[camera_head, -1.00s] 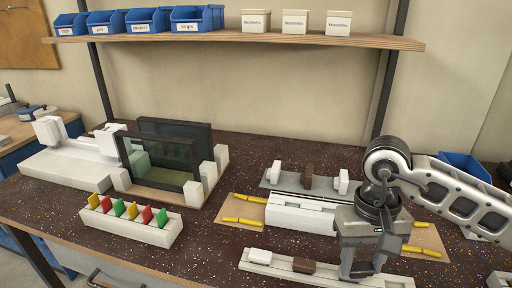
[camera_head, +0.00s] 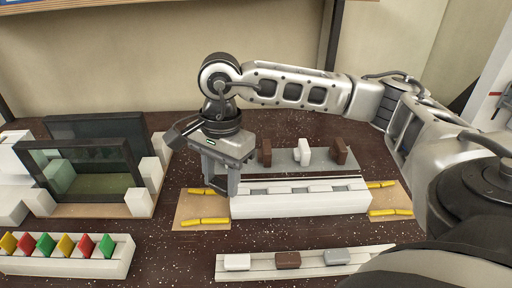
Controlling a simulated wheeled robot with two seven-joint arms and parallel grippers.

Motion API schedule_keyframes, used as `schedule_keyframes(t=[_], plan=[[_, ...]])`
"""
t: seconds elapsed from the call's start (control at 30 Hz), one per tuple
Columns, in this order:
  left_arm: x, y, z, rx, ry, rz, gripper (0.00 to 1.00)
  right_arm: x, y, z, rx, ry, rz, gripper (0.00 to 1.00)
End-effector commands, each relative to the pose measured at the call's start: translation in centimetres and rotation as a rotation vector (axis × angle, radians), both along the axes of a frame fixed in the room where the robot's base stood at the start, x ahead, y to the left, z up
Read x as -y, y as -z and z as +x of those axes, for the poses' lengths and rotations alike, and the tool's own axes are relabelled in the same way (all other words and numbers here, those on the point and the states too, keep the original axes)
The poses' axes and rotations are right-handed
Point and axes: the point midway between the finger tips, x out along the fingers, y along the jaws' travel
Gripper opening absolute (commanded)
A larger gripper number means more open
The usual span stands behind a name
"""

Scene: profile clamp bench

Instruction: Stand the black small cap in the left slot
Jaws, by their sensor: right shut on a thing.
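My right gripper (camera_head: 220,188) points down by the left end of the white slotted block (camera_head: 300,206), close to the left slot (camera_head: 258,190). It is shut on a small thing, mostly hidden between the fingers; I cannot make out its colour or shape. The slots along the block's top look empty. The front rail (camera_head: 262,274) carries a white cap (camera_head: 237,262), a brown cap (camera_head: 288,260) and a grey cap (camera_head: 336,257). No cap in plain sight is clearly black. My left gripper is out of view.
Behind the block, a grey plate (camera_head: 285,168) holds two brown pieces and a white one. Yellow strips (camera_head: 207,221) lie at both ends of the block. A glass-panelled frame (camera_head: 100,172) and a rack of coloured tiles (camera_head: 70,265) stand left. My arm hides the right.

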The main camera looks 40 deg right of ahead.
Motion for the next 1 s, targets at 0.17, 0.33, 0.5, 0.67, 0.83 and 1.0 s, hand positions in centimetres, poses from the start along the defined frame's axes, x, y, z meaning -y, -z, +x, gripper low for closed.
schedule_keyframes(t=[0.17,0.33,0.5,0.67,0.83,1.0], plan=[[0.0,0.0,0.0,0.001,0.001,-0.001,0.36,1.9,-1.2,-0.3,0.004,0.546,-0.001,0.2],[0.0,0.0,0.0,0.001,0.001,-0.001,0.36,3.4,-2.1,-0.8,0.005,1.051,0.001,0.2],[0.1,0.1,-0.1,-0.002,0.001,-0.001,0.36,4.8,-2.9,-1.3,0.003,1.546,0.003,0.2],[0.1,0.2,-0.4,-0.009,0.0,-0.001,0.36,6.0,-3.6,-1.9,0.004,1.987,0.003,0.2],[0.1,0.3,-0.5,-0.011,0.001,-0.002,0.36,6.8,-4.1,-2.4,0.002,2.338,0.001,0.2],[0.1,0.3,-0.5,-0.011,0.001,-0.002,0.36,7.2,-4.3,-2.7,0.0,2.513,0.002,0.2]])
